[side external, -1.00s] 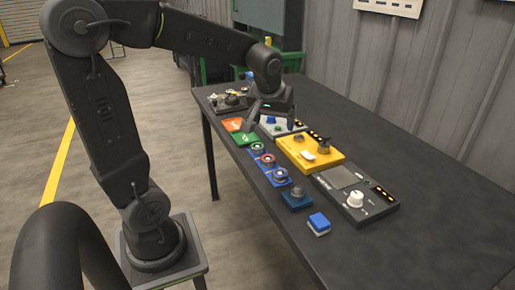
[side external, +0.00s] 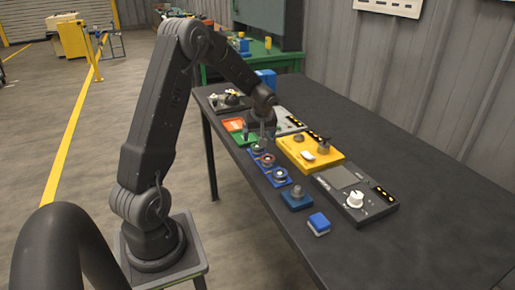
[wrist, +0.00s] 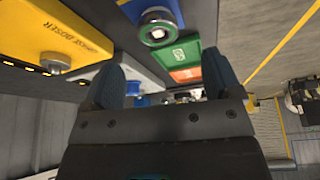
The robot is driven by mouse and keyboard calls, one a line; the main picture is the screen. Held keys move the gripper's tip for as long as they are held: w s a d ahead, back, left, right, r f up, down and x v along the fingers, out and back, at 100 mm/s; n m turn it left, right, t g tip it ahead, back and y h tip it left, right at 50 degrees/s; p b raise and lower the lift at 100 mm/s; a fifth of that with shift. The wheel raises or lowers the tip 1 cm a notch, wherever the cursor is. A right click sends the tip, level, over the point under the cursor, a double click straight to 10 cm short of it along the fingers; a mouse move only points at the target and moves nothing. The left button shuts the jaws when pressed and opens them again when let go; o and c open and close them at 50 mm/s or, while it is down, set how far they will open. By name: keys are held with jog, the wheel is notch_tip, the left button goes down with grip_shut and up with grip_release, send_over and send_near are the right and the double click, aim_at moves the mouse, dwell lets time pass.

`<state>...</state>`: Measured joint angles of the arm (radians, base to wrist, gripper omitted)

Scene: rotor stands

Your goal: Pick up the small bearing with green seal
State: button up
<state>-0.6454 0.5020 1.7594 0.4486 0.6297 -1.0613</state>
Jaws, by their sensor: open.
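Three small bearings sit on blue blocks in a row along the left edge of the table. The small bearing with green seal (side external: 257,149) is the farthest one, beside the green pad. In the wrist view it shows as a metal ring with a greenish face (wrist: 157,31) near the top edge, on its blue block. My gripper (side external: 262,138) is over the far end of this row, close to that bearing. In the wrist view my gripper (wrist: 165,78) has its two dark fingers apart, with nothing held between them. The bearing appears beyond the fingertips, apart from them.
A bearing with a red ring (side external: 267,160) and another bearing (side external: 281,173) sit nearer the camera. Green (wrist: 180,53) and orange (wrist: 187,74) pads lie beyond. A yellow box (side external: 309,152) with knobs and a grey device (side external: 288,122) stand to the right. The table's right side is clear.

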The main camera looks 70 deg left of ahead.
aim_at(258, 148)
jog(key=shift+x, duration=3)
jog(key=shift+w+d, duration=0.1)
jog(key=shift+d, duration=0.05)
jog(key=shift+c, duration=0.3)
jog(key=c, duration=1)
